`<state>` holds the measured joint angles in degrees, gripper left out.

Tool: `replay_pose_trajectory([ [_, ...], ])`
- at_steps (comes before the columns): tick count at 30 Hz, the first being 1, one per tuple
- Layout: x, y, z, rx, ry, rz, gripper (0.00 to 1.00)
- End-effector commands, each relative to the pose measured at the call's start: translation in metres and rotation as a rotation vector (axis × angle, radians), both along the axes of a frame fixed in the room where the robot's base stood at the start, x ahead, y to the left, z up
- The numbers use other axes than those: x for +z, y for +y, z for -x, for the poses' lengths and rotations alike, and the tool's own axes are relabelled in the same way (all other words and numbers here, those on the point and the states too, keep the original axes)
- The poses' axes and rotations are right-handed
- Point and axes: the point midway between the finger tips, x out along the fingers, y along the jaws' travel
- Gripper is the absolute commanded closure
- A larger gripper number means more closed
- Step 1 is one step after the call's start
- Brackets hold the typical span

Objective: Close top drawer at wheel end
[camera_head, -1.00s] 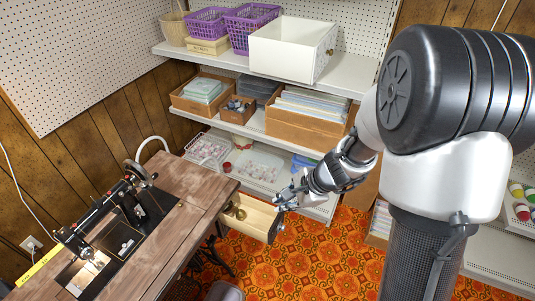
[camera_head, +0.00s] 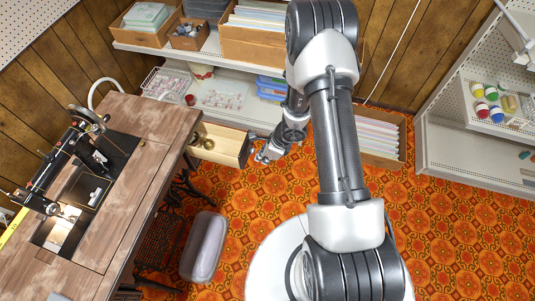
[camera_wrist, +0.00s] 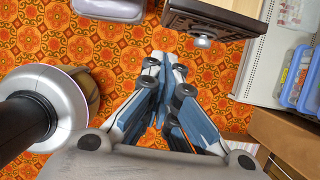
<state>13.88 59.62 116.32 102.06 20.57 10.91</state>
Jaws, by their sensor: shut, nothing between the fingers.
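The sewing table (camera_head: 125,225) has one drawer (camera_head: 222,137) pulled out at its far end, near the machine's handwheel (camera_head: 90,115). The drawer's inside is pale wood and holds small brass-coloured round items (camera_head: 204,143). Its dark front (camera_head: 245,151) faces right in the head view. My gripper (camera_head: 262,156) is shut and empty just outside that front. In the wrist view, the drawer front (camera_wrist: 208,22) with its round metal knob (camera_wrist: 203,42) lies beyond and to the right of my fingertips (camera_wrist: 166,60). A small gap shows between fingertips and front there.
Shelves with boxes and trays (camera_head: 222,98) stand behind the drawer. A box of papers (camera_head: 378,135) is on the floor to the right. A grey padded stool (camera_head: 204,246) stands by the table's front side. Patterned orange floor (camera_head: 240,215) is clear between stool and my base.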

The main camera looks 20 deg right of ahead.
Motion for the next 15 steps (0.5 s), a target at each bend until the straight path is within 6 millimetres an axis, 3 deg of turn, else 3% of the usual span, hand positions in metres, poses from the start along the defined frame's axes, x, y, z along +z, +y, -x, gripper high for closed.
replay_pose_trajectory([
  [1,-0.014,0.004,-0.002,0.004,0.001,0.0,1.0],
  [3,-0.023,0.009,-0.006,0.004,0.0,0.0,1.0],
  [9,-0.017,0.031,-0.023,0.006,-0.002,0.001,1.0],
  [15,-0.016,0.038,-0.028,0.001,-0.001,0.001,1.0],
])
